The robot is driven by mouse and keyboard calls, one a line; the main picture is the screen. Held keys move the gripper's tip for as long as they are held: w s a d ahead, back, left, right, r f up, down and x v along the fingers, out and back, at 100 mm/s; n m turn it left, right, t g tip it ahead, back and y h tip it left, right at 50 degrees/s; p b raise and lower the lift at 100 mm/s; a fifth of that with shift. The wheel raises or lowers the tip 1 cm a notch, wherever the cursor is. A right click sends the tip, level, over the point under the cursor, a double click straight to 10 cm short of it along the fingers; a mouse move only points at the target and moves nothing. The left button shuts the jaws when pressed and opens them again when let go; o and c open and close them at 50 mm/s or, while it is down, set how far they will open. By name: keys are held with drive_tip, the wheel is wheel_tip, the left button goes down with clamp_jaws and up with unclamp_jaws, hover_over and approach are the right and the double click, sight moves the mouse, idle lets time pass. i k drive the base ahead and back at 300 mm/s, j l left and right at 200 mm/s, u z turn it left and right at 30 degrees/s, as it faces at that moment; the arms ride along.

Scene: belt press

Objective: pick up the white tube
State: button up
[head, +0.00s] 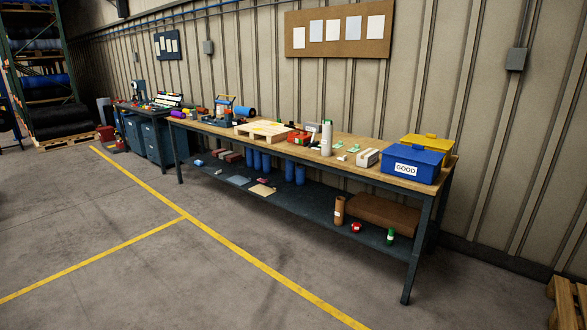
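A white tube (326,138) stands upright on the workbench top (348,143), right of the middle of the bench. It has a darker band near its top and is the tallest thing close around it. My gripper is not in view, and the bench stands some way off across the floor.
Close to the tube are a red item (299,138), a small wooden pallet (264,131) and a grey-white block (367,157). A blue box marked GOOD (412,164) and a yellow box (426,147) stand at the right end. The floor (150,245) in front is clear.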

sight(327, 141)
drive_tip(key=i, duration=2.15)
